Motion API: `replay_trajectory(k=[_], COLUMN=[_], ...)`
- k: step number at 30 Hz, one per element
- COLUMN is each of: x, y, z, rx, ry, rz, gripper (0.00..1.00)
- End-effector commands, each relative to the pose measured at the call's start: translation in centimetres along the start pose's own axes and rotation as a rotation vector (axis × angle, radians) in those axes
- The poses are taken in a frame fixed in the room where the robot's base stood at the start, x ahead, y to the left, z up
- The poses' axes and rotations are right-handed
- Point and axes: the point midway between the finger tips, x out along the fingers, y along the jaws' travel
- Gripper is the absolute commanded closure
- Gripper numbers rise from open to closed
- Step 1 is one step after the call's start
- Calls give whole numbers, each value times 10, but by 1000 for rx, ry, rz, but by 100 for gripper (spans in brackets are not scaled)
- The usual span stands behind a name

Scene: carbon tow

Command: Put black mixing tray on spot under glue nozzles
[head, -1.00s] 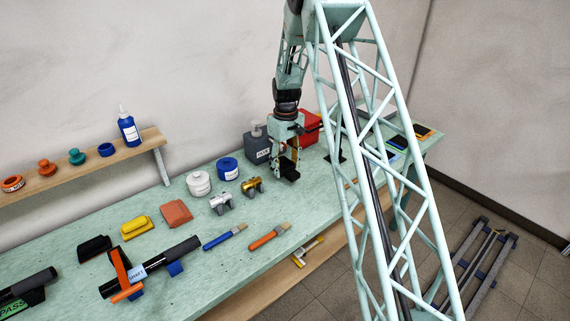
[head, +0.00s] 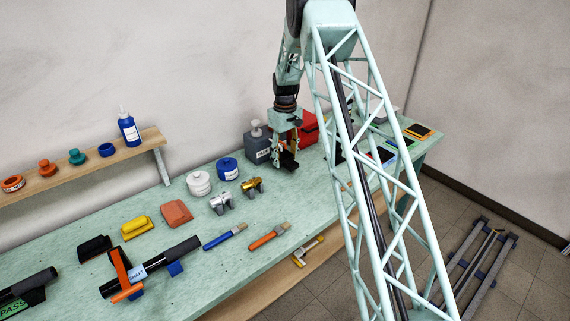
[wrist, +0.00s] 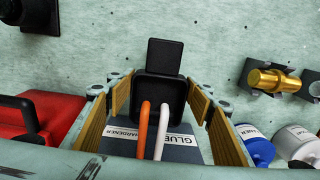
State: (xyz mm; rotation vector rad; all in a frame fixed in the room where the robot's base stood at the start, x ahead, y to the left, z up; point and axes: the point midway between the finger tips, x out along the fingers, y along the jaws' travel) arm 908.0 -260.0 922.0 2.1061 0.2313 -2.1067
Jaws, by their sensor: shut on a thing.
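The black mixing tray (head: 289,162) is in my gripper (head: 286,152), just above or on the bench; contact with the bench cannot be told. In the wrist view, the tray (wrist: 174,92) sits between the two finger pads of my gripper (wrist: 160,98), with a small square black part (wrist: 165,57) beyond it. The orange nozzle (wrist: 143,126) and white nozzle (wrist: 160,130) reach over the tray's near side. They come from the grey glue dispenser (head: 258,150), labelled GLUE and HARDENER in the wrist view (wrist: 185,148). The spot under the nozzles is hidden.
A red container (head: 309,128) stands close right of my gripper. Blue (head: 228,168) and white (head: 199,184) jars and gold (head: 252,187) and silver (head: 220,203) fittings are to the left.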

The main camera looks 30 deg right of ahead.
Motion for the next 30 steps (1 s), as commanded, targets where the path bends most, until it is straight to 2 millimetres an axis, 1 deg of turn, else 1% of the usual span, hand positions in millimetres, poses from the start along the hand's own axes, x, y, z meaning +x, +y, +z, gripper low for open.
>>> replay_trajectory(k=[6, 12, 15, 30], x=[3, 25, 33, 38], y=[4, 4, 4, 4], z=[-5, -5, -5, -5], rx=[0, 0, 0, 0], ry=[-1, -1, -1, 0], rz=[-1, -1, -1, 0], gripper=[63, 63, 63, 63])
